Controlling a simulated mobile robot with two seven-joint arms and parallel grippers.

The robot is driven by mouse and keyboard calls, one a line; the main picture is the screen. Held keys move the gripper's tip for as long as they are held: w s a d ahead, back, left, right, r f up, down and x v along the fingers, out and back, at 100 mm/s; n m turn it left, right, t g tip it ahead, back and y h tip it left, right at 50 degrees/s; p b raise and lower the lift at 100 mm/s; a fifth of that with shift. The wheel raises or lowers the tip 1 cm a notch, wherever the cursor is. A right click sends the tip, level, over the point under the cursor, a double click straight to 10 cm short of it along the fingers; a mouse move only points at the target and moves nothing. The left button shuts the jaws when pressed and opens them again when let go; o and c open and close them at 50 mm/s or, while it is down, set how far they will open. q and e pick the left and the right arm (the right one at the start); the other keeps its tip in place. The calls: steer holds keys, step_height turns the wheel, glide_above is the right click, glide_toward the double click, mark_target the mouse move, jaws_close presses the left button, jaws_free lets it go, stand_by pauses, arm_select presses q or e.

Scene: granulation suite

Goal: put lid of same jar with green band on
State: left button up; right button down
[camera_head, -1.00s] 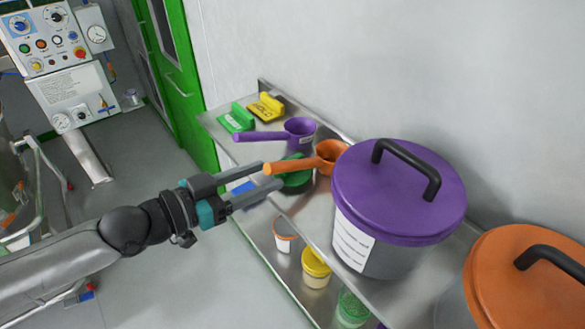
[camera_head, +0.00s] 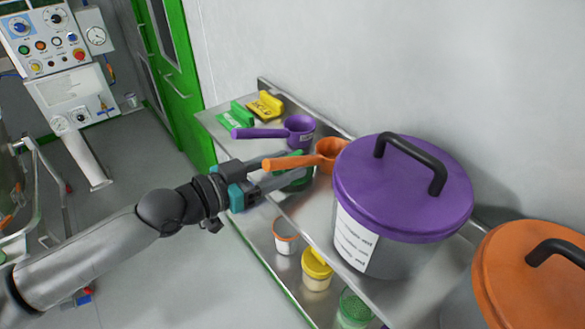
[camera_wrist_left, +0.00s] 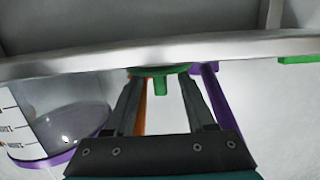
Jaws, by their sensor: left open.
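A green round lid-like piece (camera_head: 298,180) lies on the upper steel shelf, partly hidden by my left gripper and the orange scoop. In the left wrist view, which looks upside down, the green piece (camera_wrist_left: 160,70) shows a short post between the fingers. My left gripper (camera_head: 277,172) is open, its fingers reaching around the post; I cannot tell whether they touch it. A small jar with green at its top (camera_head: 353,308) stands on the lower shelf at the picture's bottom edge; its band is hard to make out. My right gripper is out of view.
A purple scoop (camera_head: 299,128) and an orange scoop (camera_head: 329,152) lie close to the fingers. A large purple-lidded drum (camera_head: 400,185) and an orange-lidded drum (camera_head: 530,275) stand right. Yellow (camera_head: 316,265) and orange-rimmed (camera_head: 286,240) jars share the lower shelf.

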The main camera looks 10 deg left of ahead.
arm_select(q)
steer(key=shift+c, duration=0.2)
jaws_close()
stand_by(1.1)
